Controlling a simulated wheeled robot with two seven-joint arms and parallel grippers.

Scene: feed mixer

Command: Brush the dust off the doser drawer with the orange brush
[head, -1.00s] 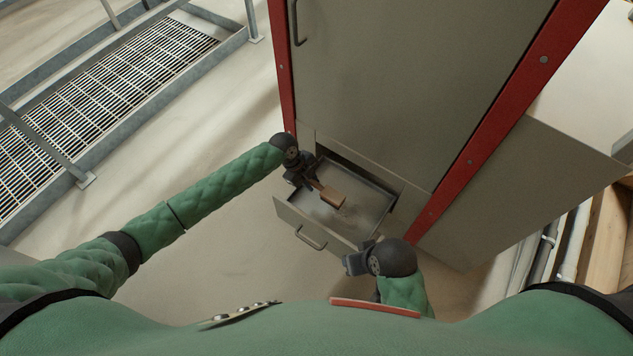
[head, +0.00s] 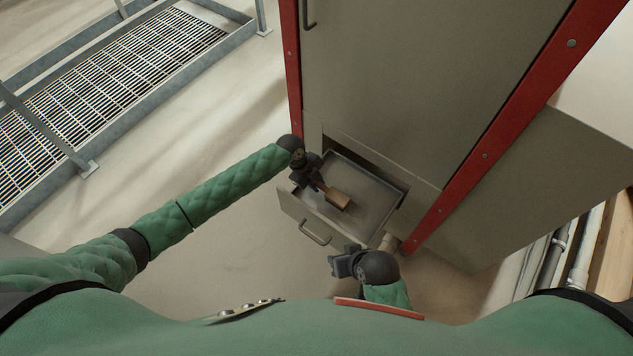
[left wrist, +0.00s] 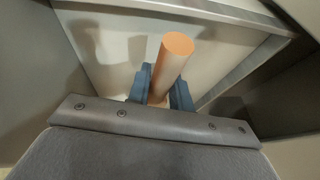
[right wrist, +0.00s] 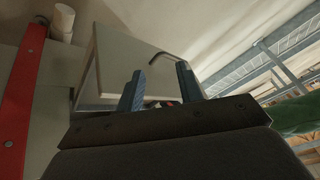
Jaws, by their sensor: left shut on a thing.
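The doser drawer (head: 372,182) stands pulled out from the lower part of the grey cabinet; its handle (head: 315,234) is on the front panel. My left gripper (head: 318,184) is over the drawer's left side, shut on the orange brush (head: 338,199). The brush's head points down toward the drawer floor; I cannot tell if it touches. In the left wrist view the round orange handle (left wrist: 170,65) stands between the fingers. My right gripper (head: 338,263) is empty and open near the drawer's front right corner. In the right wrist view the drawer handle (right wrist: 165,57) lies beyond its fingers. Dust is hard to make out.
The grey cabinet (head: 385,90) with red edge posts (head: 485,156) rises behind the drawer. A railed metal grating (head: 110,80) lies at the upper left. Open floor (head: 230,240) is left of the drawer.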

